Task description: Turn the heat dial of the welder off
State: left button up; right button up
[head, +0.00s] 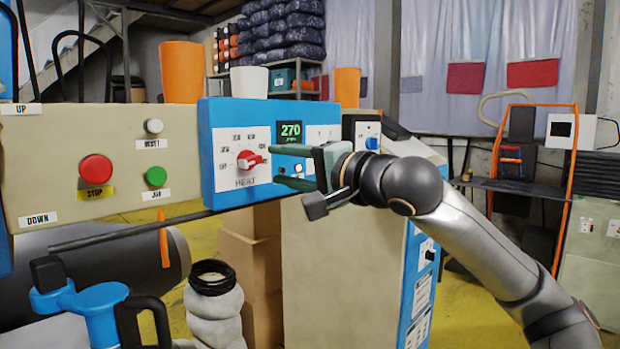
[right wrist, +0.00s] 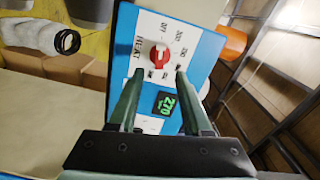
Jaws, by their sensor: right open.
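The welder's blue control box (head: 207,150) has a white panel with a round red heat dial (head: 249,159) marked HEAT. The dial's red bar lies about level in the head view, its end toward the right. The green display (head: 290,131) reads 270. My right gripper (head: 277,165) is open and empty, just right of the dial, with its fingers pointing at the panel. In the right wrist view the dial (right wrist: 160,54) shows between and beyond the two fingertips (right wrist: 160,72). No contact is visible. My left gripper is not in view.
A beige panel (head: 60,150) left of the box carries a red STOP button (head: 96,169) and a green button (head: 156,176). An orange container (head: 181,72) and a white cup (head: 249,82) are above. A blue tool (head: 95,305) is at lower left.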

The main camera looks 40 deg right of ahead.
jog(key=s+b, duration=0.2)
jog(key=s, duration=0.4)
jog(key=shift+s+d, duration=0.25)
jog(key=shift+s, duration=0.1)
